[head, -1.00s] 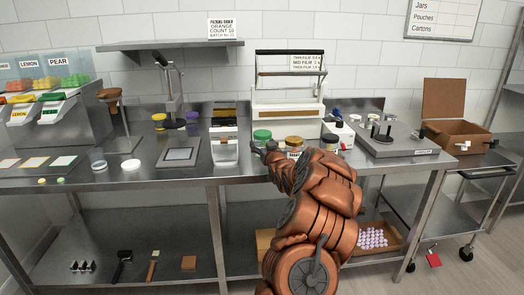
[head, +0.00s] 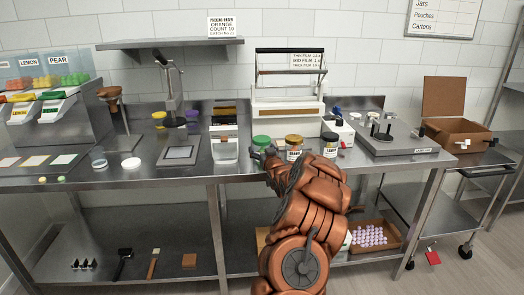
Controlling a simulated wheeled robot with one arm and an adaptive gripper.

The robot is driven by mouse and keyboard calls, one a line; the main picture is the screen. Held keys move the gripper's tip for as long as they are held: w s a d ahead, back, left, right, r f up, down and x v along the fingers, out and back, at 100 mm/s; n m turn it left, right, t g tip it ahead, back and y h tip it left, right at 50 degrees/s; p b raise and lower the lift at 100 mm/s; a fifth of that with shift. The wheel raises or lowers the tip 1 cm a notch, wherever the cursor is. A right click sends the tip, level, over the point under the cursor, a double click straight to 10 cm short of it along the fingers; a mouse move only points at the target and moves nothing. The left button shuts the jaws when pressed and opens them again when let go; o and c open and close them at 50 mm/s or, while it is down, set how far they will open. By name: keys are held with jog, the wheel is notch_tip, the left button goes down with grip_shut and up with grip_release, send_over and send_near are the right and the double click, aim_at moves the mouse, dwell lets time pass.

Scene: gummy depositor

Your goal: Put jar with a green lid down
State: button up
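The jar with a green lid (head: 261,140) is in the head view, upright near the middle of the steel worktable (head: 120,175). My gripper (head: 263,157) is low at the front of this jar and covers part of its body. The fingers are small and dark, and I cannot tell whether they are closed on the jar. The jar's base is hidden, so its contact with the tabletop does not show clearly.
An orange-labelled jar (head: 294,152) and a yellow-labelled, dark-lidded jar (head: 330,148) stand just right. A white machine (head: 224,150) stands to the left, and a sealer (head: 288,110) behind. The front tabletop between the left machine and the green-lidded jar is clear.

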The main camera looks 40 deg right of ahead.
jog(key=shift+o, duration=1)
jog(key=shift+r+p, duration=0.1)
jog(key=shift+p, duration=0.3)
jog(key=shift+s, duration=0.1)
jog(key=shift+f+b+v, duration=0.2)
jog(key=shift+b+v, duration=0.4)
jog(key=shift+v, duration=1.3)
jog(key=shift+f+b+v, duration=0.15)
jog(key=shift+b+v, duration=0.45)
jog(key=shift+v, duration=1.3)
jog(key=shift+a, duration=0.1)
